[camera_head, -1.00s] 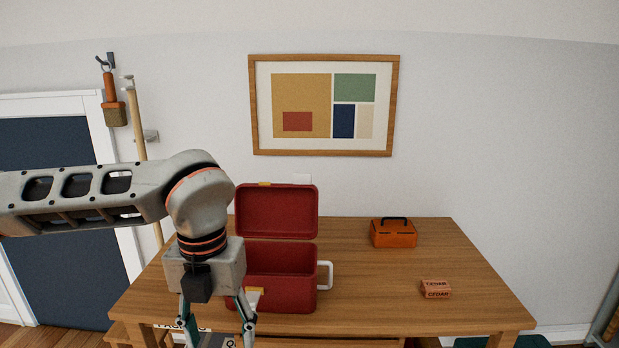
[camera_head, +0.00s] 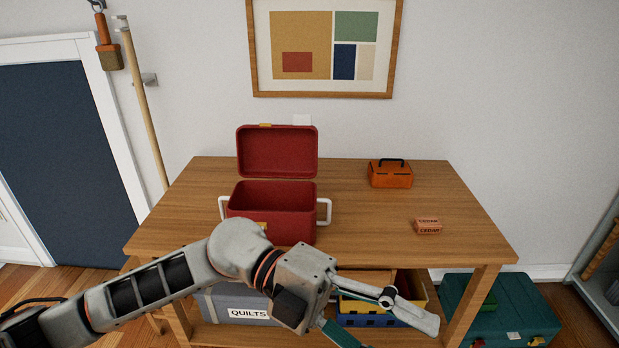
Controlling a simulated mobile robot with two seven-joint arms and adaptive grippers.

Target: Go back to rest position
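My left gripper (camera_head: 392,335) is low in front of the table, its arm coming in from the left. Its fingers are spread apart with nothing seen between them; one fingertip is cut off by the bottom edge. My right gripper is not in view. A red box (camera_head: 272,228) stands on the wooden table (camera_head: 360,220) with its lid raised, behind my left arm. The inside that shows looks empty.
An orange toolbox (camera_head: 390,175) and small cedar blocks (camera_head: 428,226) sit on the table's right half. Below are a grey bin labelled QUILTS (camera_head: 248,313), a yellow and blue crate (camera_head: 365,320) and a green case (camera_head: 510,315).

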